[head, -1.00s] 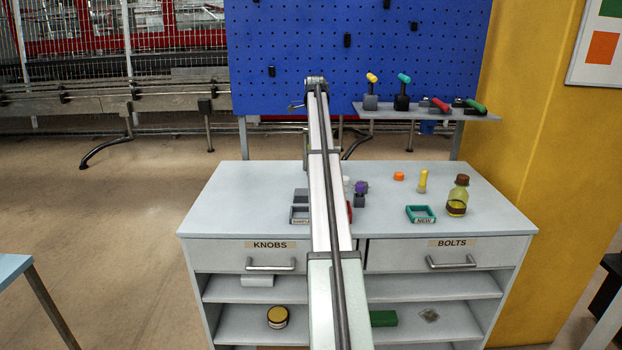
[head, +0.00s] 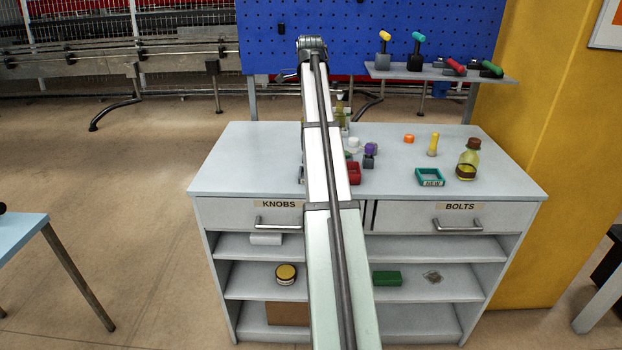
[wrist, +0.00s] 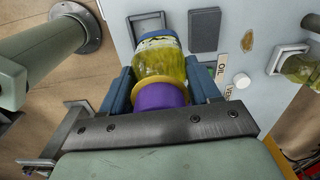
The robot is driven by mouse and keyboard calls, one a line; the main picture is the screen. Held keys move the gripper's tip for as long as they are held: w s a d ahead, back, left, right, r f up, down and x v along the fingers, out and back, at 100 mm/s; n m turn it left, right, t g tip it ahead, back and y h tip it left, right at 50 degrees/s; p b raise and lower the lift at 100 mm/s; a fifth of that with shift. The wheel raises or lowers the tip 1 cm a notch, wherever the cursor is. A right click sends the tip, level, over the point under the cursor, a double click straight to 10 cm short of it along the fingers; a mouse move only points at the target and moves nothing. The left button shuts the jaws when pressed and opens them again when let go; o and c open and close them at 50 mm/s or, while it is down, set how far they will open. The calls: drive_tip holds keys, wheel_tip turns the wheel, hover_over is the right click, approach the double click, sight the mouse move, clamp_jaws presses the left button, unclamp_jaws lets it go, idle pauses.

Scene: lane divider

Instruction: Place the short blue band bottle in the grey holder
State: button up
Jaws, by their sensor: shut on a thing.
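My gripper (wrist: 162,88) is shut on a bottle (wrist: 160,62) with a purple cap, a yellow collar and a clear yellow-green body. A blue band shows near its far end, which points away from the gripper. In the head view my arm hides most of the gripper, and a yellow-green bit of bottle (head: 343,113) shows just right of the arm above the cabinet top. A pale grey square frame (wrist: 274,62) shows at the right of the wrist view, with another yellow-green bottle at it. I cannot tell if this frame is the grey holder; the head view mostly hides that area.
The cabinet top (head: 255,160) carries a red tray (head: 354,174), a teal tray (head: 430,178), a purple-topped piece (head: 370,150), a yellow piece (head: 433,145) and a brown-capped bottle (head: 468,160). The top's left part is clear.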

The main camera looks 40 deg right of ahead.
drive_tip(key=shift+s+a+f, duration=0.25)
drive_tip(key=shift+s+a, duration=0.2)
drive_tip(key=shift+s, duration=0.1)
drive_tip(key=shift+s+a+f, duration=0.25)
drive_tip(key=shift+s+a, duration=0.15)
drive_tip(key=shift+s, duration=0.15)
drive_tip(key=shift+f+m, duration=0.15)
drive_tip(key=shift+m, duration=0.15)
drive_tip(key=shift+f, duration=4.75)
drive_tip(key=shift+f, duration=0.15)
drive_tip(key=o, duration=1.2)
wheel_tip(320, 180, up, 12)
drive_tip(key=shift+r, duration=0.1)
